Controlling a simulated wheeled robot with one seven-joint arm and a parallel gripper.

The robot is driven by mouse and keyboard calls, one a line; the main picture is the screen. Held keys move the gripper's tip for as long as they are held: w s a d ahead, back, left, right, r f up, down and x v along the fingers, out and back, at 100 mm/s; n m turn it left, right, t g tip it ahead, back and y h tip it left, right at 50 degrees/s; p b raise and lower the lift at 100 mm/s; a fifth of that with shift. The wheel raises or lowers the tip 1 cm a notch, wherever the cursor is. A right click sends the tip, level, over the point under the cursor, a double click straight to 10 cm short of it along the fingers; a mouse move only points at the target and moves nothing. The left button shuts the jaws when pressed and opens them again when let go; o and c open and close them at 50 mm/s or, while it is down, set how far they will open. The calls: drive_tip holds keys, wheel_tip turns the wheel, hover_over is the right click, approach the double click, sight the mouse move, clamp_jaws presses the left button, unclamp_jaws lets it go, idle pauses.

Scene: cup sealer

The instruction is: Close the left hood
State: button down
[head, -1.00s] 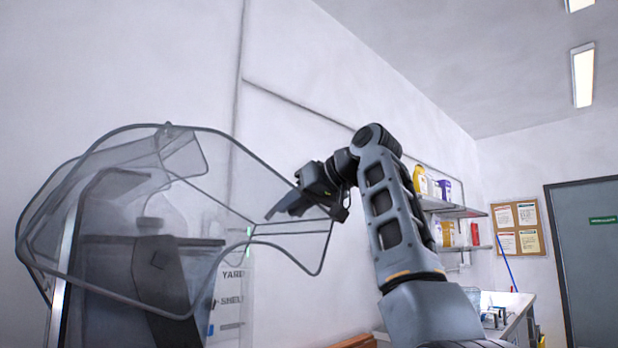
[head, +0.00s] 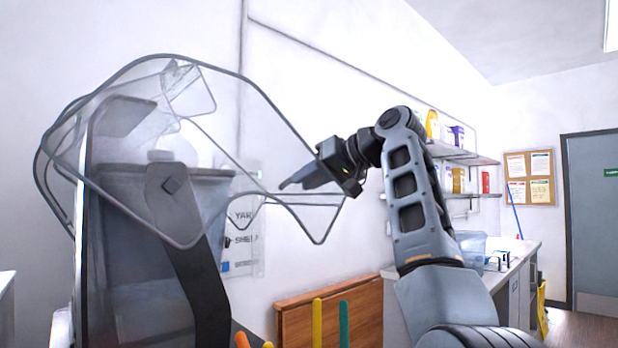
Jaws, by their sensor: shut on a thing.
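The clear hood (head: 245,130) with a dark rim stands raised at the left, over the dark cup sealer machine (head: 185,240). Its front part juts out to the right over open space. My gripper (head: 300,183) is at the hood's right front part, its dark fingers pointing left. It appears shut on the hood near its right edge, though the exact contact is hard to see through the clear panel. A second hood outline shows behind at the far left, partly overlapped by the nearer one.
A wall sign (head: 243,240) hangs behind the machine. A wooden panel (head: 330,312) and several coloured sticks (head: 344,322) are at the bottom. Shelves with bottles (head: 465,155) and a counter (head: 515,255) stand at the right.

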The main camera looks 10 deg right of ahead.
drive_tip(key=c, duration=1.1)
unclamp_jaws()
drive_tip(key=shift+s+d+r, duration=0.1)
drive_tip(key=shift+b+v, duration=0.85)
drive_tip(key=shift+v, duration=2.95)
drive_tip(key=shift+c, duration=0.3)
